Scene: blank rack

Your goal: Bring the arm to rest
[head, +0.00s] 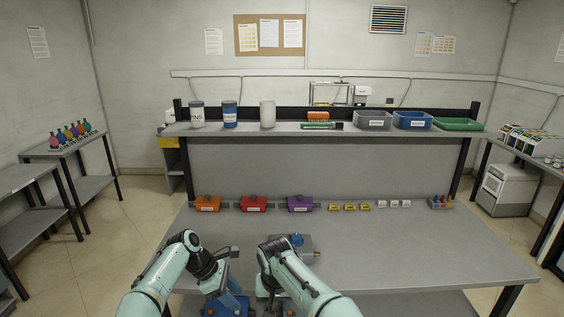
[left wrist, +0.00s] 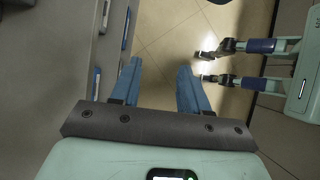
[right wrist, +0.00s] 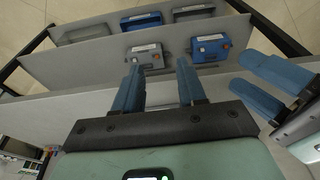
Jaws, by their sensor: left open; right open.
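My left gripper (left wrist: 160,78) is open, with its two blue fingers apart and only floor and a grey edge behind the gap. In the head view its arm (head: 170,268) comes in from the lower left, bends at the bench's front edge and points down. My right gripper (right wrist: 158,78) is open and empty, its fingers apart above shelves of boxes. In the head view the right arm (head: 290,272) bends down beside it, and the fingers are mostly hidden. The blue fingers of the other gripper (right wrist: 272,88) show at the right of the right wrist view.
The grey bench (head: 420,250) carries an orange box (head: 207,204), a red box (head: 253,204), a purple box (head: 300,204) and small items along its back. The bench's front right is clear. Boxes (right wrist: 210,47) sit lower down.

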